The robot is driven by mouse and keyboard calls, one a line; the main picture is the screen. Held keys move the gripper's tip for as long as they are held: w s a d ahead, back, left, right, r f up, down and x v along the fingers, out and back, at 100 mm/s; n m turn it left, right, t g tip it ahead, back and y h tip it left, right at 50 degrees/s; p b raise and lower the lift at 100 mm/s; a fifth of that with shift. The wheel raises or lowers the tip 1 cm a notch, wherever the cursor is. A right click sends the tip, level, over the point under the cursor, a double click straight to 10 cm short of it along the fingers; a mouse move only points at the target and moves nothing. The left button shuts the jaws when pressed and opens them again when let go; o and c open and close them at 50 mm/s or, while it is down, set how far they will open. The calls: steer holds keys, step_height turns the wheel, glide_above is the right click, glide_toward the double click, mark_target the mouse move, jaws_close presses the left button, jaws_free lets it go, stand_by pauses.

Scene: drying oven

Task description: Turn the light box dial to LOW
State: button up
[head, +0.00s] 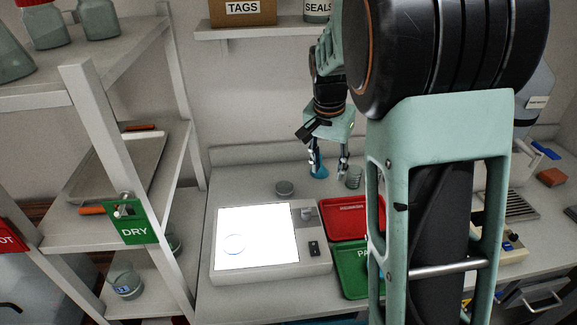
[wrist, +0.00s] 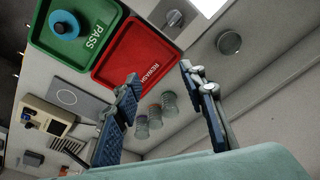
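The light box (head: 280,271) lies on the bench in the head view, its white panel (head: 258,237) brightly lit. The dial (head: 307,213) is a small grey knob at the box's upper right corner; a black switch (head: 314,248) sits below it. The dial also shows at the top of the wrist view (wrist: 173,18). Its markings are too small to read, so I cannot tell its setting. My gripper (head: 331,166) is open and empty, pointing down above the back of the bench, behind and apart from the dial. In the wrist view its fingers (wrist: 160,78) are spread wide.
A red REWASH tray (wrist: 145,57) and a green PASS tray (wrist: 65,55) lie right of the light box. Small glass beakers (wrist: 155,116) stand near the wall. A grey round piece (head: 285,188) lies behind the box. A shelf rack (head: 85,110) stands left.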

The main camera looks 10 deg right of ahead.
steer(key=m+g+y, duration=0.1)
steer(key=m+g, duration=0.1)
glide_above(306, 209)
step_height(306, 209, down, 5)
step_height(306, 209, down, 10)
steer(key=shift+w+d+f+p, duration=0.1)
steer(key=shift+w+f+p, duration=0.05)
steer(key=shift+p, duration=0.6)
steer(key=shift+c, duration=0.4)
jaws_close()
